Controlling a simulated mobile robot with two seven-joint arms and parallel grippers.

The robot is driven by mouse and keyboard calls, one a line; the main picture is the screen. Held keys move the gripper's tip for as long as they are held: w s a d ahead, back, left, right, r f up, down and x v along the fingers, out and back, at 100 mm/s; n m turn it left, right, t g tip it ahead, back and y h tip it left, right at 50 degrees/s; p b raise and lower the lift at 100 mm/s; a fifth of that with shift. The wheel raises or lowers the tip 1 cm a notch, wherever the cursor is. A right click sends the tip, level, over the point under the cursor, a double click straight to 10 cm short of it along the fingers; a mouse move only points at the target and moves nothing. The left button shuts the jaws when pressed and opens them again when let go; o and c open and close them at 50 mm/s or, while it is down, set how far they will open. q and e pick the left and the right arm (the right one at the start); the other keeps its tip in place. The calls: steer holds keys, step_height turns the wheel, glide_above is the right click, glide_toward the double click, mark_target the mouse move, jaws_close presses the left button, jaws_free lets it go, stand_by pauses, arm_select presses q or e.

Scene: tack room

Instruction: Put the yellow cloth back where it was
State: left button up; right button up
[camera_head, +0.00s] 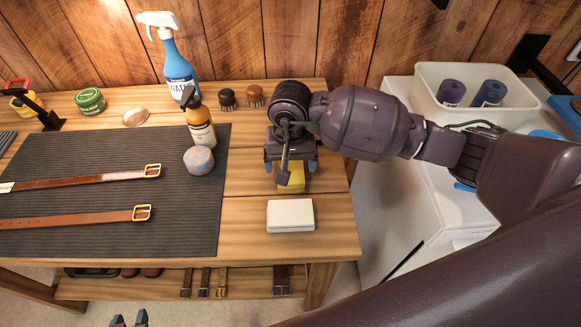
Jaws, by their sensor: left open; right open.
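The yellow cloth (293,186) is a small folded block on the right part of the wooden table, partly hidden under my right gripper. My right gripper (291,168) points down over its far part. Its blue-tipped fingers are apart, one toward each side of the cloth; whether they touch it I cannot tell.
A white block (290,216) lies just in front of the cloth. A dark ribbed mat (100,232) holds two belts, a round sponge (199,159) and an amber bottle (201,125). A blue spray bottle (178,75) and brushes (254,95) stand behind. A white bin (430,75) is right.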

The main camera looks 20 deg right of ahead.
mark_target(290, 168)
arm_select(q)
steer(key=shift+s, duration=0.15)
arm_select(e)
step_height(290, 168, up, 10)
steer(key=shift+f, duration=0.25)
arm_select(q)
steer(key=shift+r, duration=0.1)
stand_by(0.3)
